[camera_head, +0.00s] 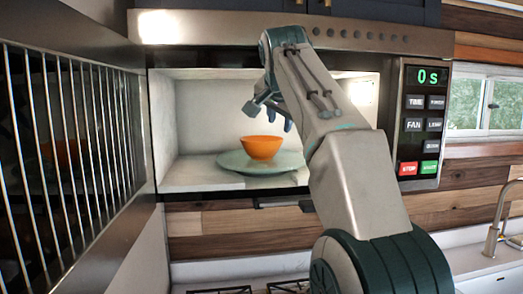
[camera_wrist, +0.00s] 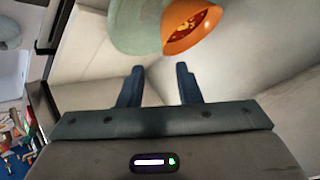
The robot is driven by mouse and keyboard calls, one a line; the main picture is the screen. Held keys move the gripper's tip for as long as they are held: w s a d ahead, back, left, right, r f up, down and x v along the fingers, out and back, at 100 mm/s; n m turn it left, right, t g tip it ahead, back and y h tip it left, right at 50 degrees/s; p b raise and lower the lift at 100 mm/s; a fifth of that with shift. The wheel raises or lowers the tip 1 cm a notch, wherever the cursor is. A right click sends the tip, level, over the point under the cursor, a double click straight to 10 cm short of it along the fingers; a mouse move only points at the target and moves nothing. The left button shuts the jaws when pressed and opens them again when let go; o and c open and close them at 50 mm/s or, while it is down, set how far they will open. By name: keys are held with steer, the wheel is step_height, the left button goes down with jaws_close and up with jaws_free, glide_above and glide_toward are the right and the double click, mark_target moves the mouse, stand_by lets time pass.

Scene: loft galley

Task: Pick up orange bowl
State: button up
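The orange bowl (camera_head: 261,147) stands upright on a pale green plate (camera_head: 240,163) inside the open microwave. In the wrist view the bowl (camera_wrist: 190,25) is beyond the fingertips, a little to the right, and some reddish-orange contents show in it. The plate (camera_wrist: 138,25) shows beside it. My gripper (camera_head: 270,110) is inside the microwave opening, above the bowl and apart from it. In the wrist view my gripper (camera_wrist: 160,70) has its two blue fingers spread, with nothing between them.
The microwave door (camera_head: 70,150) with its grille stands open at the left. The control panel (camera_head: 422,120) is at the right, reading 0 s. The cavity's walls and ceiling enclose my gripper. A sink faucet (camera_head: 495,225) and stove grates (camera_head: 285,287) are below.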

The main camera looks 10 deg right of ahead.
mark_target(278, 143)
steer(key=x, duration=0.9)
steer(key=p+x, duration=0.1)
steer(key=x, duration=0.1)
steer(key=p+x, duration=0.1)
steer(key=x, duration=0.1)
steer(key=shift+w+a+r, duration=0.1)
steer(key=shift+w+r, duration=0.1)
steer(key=shift+w, duration=0.15)
jaws_close()
